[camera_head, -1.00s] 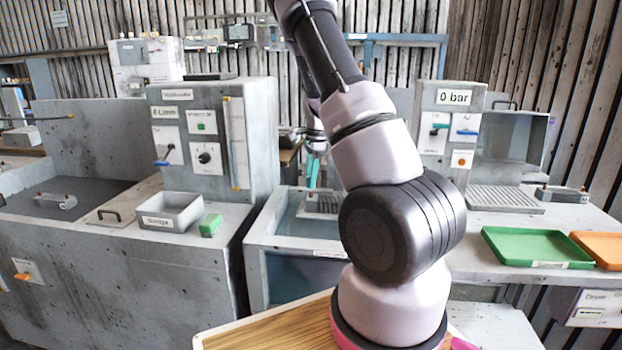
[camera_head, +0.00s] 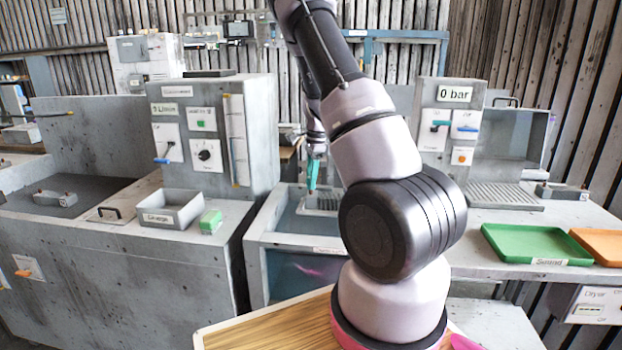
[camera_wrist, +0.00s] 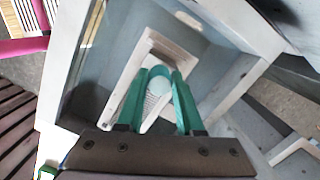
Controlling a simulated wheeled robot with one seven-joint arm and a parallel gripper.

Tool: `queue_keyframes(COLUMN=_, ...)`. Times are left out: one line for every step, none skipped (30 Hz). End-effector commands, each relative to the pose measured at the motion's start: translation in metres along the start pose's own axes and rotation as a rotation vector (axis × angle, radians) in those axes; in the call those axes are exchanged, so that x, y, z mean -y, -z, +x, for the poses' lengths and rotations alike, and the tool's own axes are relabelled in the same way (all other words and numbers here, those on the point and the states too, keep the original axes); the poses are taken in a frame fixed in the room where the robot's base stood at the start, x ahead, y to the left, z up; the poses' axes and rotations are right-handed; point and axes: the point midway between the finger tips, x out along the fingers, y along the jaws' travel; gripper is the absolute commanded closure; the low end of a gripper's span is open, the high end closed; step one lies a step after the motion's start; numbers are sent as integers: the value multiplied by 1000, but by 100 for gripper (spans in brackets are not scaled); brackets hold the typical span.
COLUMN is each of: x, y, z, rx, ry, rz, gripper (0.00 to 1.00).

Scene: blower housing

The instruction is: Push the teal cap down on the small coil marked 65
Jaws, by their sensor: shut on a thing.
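My gripper (camera_wrist: 158,82) has two long teal fingers that point down into a grey basin. It is shut on a round, pale teal piece, which looks like the teal cap (camera_wrist: 159,88), held between the fingertips. In the head view my gripper (camera_head: 313,175) hangs over the same basin, small and partly behind my arm. I cannot make out a coil or the marking 65 in either view. I cannot tell whether the cap touches anything below it.
The basin (camera_head: 262,240) has raised walls around the gripper. A pale slatted rack (camera_wrist: 133,75) lies on its floor. A control cabinet (camera_head: 255,130) stands left of the gripper. A grey labelled tray (camera_head: 170,211) and a green block (camera_head: 210,221) sit nearby. A green tray (camera_head: 535,243) lies right.

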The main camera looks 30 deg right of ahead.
Motion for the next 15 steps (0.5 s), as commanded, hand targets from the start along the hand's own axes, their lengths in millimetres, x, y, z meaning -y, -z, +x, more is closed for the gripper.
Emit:
queue_keyframes(x=0, y=0, z=0, rx=0, ry=0, rz=0, gripper=100)
queue_keyframes(x=0, y=0, z=0, rx=0, ry=0, rz=0, gripper=100)
queue_keyframes(x=0, y=0, z=0, rx=0, ry=0, rz=0, gripper=100)
queue_keyframes(x=0, y=0, z=0, rx=0, ry=0, rz=0, gripper=100)
queue_keyframes(x=0, y=0, z=0, rx=0, ry=0, rz=0, gripper=100)
queue_keyframes(x=0, y=0, z=0, rx=0, ry=0, rz=0, gripper=100)
queue_keyframes(x=0, y=0, z=0, rx=0, ry=0, rz=0, gripper=100)
queue_keyframes(x=0, y=0, z=1, rx=0, ry=0, rz=0, gripper=100)
queue_keyframes(x=0, y=0, z=2, rx=0, ry=0, rz=0, gripper=100)
queue_keyframes(x=0, y=0, z=2, rx=0, ry=-1, rz=0, gripper=100)
queue_keyframes(x=0, y=0, z=3, rx=0, ry=-1, rz=0, gripper=100)
queue_keyframes(x=0, y=0, z=4, rx=0, ry=-1, rz=0, gripper=100)
queue_keyframes(x=0, y=0, z=6, rx=0, ry=-1, rz=0, gripper=100)
queue_keyframes(x=0, y=1, z=6, rx=0, ry=-1, rz=0, gripper=100)
queue_keyframes(x=0, y=1, z=8, rx=0, ry=-1, rz=0, gripper=100)
